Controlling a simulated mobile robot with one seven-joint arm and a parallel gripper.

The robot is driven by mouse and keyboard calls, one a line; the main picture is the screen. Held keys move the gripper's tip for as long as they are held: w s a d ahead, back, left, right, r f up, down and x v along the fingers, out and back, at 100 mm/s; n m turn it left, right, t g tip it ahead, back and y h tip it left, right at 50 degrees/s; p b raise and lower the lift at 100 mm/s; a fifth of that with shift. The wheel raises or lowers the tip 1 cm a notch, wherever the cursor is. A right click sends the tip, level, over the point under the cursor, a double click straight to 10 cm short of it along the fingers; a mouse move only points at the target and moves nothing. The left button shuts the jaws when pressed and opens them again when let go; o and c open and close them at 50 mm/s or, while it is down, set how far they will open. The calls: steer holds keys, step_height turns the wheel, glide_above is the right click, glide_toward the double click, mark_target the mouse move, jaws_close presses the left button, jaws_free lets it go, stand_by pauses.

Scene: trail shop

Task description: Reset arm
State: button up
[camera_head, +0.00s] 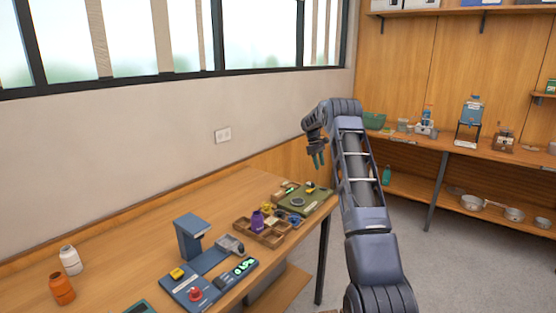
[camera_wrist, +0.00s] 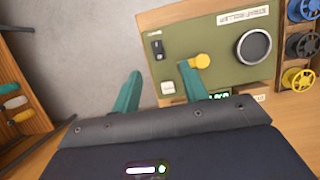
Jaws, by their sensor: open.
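My gripper (camera_head: 319,158) is raised in the air above the far right end of the wooden table, its fingers pointing down. In the wrist view my gripper (camera_wrist: 160,92) shows two teal fingers spread apart with nothing between them. An olive-green device (camera_head: 303,202) lies on the table below it. In the wrist view this device (camera_wrist: 222,85) shows a yellow knob (camera_wrist: 201,61), a dark round dial (camera_wrist: 254,46) and a black switch. The right fingertip overlaps the device near the yellow knob in the picture; I cannot tell the gap.
A blue-grey machine (camera_head: 192,238) and a panel with a red button (camera_head: 195,294) stand nearer. White (camera_head: 70,260) and orange (camera_head: 62,289) bottles are at left. A shelf counter (camera_head: 460,147) stands at right.

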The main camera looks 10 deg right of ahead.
steer(key=s+a+r+m+t+y, duration=0.15)
steer(key=s+a+r, duration=0.25)
steer(key=s+r, duration=0.9)
steer(key=s+a+r+m+t+h, duration=0.1)
steer(key=s+a+r+m+t, duration=0.15)
steer(key=s+r, duration=1.05)
steer(key=s+a+m+t+y, duration=0.1)
steer(key=s+a+m, duration=0.15)
steer(key=s, duration=1.65)
steer(key=s+a+f+m+t, duration=0.1)
steer(key=s+f, duration=0.2)
steer(key=s, duration=0.6)
steer(key=s+a+f+m+t+y, duration=0.1)
steer(key=s+f, duration=0.3)
steer(key=s, duration=0.4)
steer(key=shift+s+a+f, duration=0.2)
steer(key=shift+s+a, duration=0.15)
